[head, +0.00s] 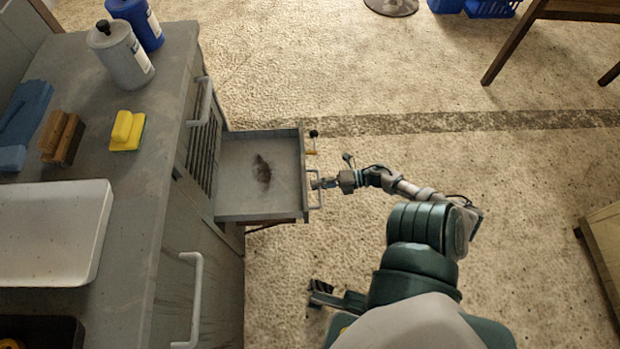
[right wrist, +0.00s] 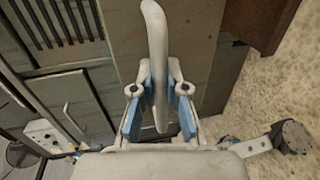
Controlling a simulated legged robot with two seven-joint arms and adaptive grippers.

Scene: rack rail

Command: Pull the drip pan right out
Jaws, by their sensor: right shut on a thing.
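The drip pan (head: 235,205) is a shallow grey metal tray with a dark stain inside. In the head view it sticks out from the front of the grey cabinet, and its inner end is still at the cabinet opening. Its pale bar handle (head: 318,203) is on the outer front. My right gripper (head: 318,184) is at this handle. In the right wrist view the handle (right wrist: 154,40) passes between the blue pads of my right gripper (right wrist: 159,100), which is shut on it. A dark part at the lower middle seems to be my left gripper (head: 320,292); its jaws are unclear.
The cabinet top (head: 135,190) holds a grey bottle (head: 125,58), a blue bottle (head: 140,20), a yellow sponge (head: 126,130), a brown brush (head: 60,138) and a white tray (head: 95,240). A lower cabinet handle (head: 196,295) juts out nearby.

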